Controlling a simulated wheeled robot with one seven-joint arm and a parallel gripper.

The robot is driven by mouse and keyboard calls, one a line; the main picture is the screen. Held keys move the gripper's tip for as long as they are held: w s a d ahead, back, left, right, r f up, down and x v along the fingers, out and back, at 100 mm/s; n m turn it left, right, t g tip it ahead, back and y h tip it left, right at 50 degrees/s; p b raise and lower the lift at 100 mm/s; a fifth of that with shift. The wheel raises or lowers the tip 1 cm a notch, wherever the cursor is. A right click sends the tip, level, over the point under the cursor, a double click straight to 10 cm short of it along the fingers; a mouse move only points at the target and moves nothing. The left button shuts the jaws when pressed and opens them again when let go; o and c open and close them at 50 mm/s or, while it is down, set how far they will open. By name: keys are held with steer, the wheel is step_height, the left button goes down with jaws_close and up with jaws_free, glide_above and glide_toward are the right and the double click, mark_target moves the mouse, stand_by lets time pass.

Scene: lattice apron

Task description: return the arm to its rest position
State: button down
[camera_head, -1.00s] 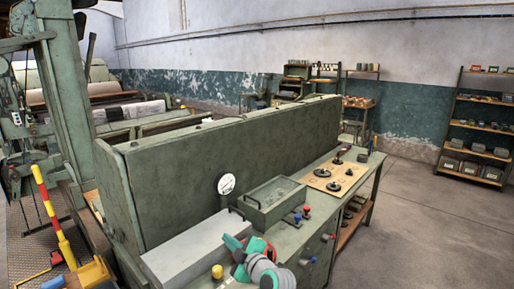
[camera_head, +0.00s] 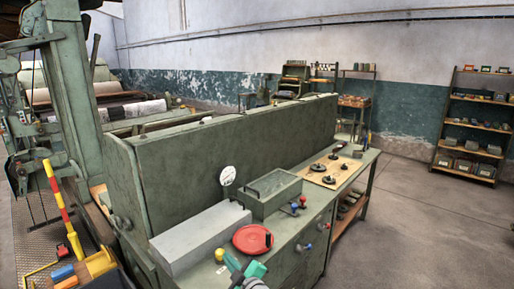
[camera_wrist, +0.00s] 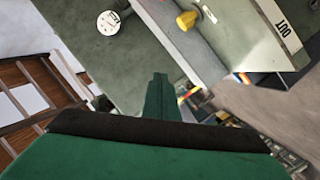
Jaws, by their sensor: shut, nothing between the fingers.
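My gripper (camera_head: 243,272) shows at the bottom edge of the head view as green and dark parts, low in front of the bench. Most of my arm is out of the picture. In the wrist view my gripper (camera_wrist: 159,80) has its green fingers together, with nothing held between them.
Shelves (camera_head: 477,125) stand far right. The right floor (camera_head: 420,220) is clear.

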steer(key=s+d+f+m+h, duration=0.2)
steer(key=s+f+m, duration=0.1)
steer(key=s+f, duration=0.4)
steer(key=s+d+f+m+t+h, duration=0.15)
steer(key=s+f+m, duration=0.35)
steer(key=s, duration=0.5)
steer(key=s+d+f+m+g+h, duration=0.1)
steer(key=s+d+f+m+h, duration=0.1)
steer(key=s+f, duration=0.55)
steer(key=s+d+m+h, duration=0.2)
steer(key=s+m+h, duration=0.1)
steer(key=s, duration=1.3)
steer(key=s+d+r+m, duration=0.1)
steer(key=s+r, duration=0.3)
steer(key=s, duration=0.3)
steer(key=s+r+m+t, duration=0.1)
steer(key=s+r, duration=0.3)
steer(key=s, duration=0.3)
steer(key=shift+s+d+r, duration=0.15)
steer(key=shift+d+r, duration=0.15)
steer(key=shift+d, duration=0.05)
